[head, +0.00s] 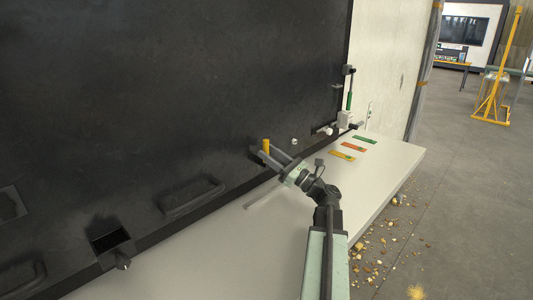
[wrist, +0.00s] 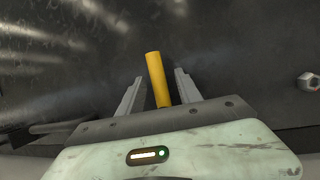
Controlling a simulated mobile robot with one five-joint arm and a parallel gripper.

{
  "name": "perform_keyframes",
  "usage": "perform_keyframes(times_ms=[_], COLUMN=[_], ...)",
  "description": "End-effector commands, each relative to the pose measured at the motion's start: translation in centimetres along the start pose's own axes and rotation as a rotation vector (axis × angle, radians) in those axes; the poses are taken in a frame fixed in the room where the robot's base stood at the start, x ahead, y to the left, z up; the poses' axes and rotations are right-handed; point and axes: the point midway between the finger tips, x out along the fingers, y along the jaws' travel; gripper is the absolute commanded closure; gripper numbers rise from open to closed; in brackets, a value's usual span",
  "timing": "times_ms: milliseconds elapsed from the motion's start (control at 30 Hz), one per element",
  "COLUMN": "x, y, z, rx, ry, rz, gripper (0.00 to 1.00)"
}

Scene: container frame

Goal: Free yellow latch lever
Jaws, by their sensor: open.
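The yellow latch lever (head: 266,146) is a short upright yellow cylinder at the dark panel, in the middle of the head view. In the wrist view the yellow lever (wrist: 158,80) stands between the two grey fingers of my gripper (wrist: 157,92), leaning slightly. My gripper (head: 268,156) is open, with one finger on each side of the lever. A gap shows on both sides, so the fingers appear apart from it. The lever's lower end is hidden behind my gripper body in the wrist view.
The dark panel (head: 180,80) rises behind a pale ledge (head: 225,250). A bolt (wrist: 308,81) sits right of the lever. A green-handled latch (head: 349,100) stands farther right. Coloured tags (head: 354,147) lie on the ledge. Debris (head: 375,250) litters the floor.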

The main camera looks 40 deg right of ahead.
Motion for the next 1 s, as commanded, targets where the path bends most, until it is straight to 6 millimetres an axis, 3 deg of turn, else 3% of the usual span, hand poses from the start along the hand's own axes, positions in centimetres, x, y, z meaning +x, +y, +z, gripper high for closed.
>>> perform_keyframes(times_ms=[100, 333, 867, 1000], x=[-2.9, -5.8, -5.8, -4.8], y=[0.0, 0.0, 0.0, 0.1], z=[-0.4, -0.2, 0.1, 2.5], rx=[-0.002, 0.000, 0.000, 0.000], ry=[0.000, 0.000, -0.001, -0.001], rz=[-0.004, -0.001, 0.001, 0.001], gripper=[0.59, 0.59, 0.59, 0.59])
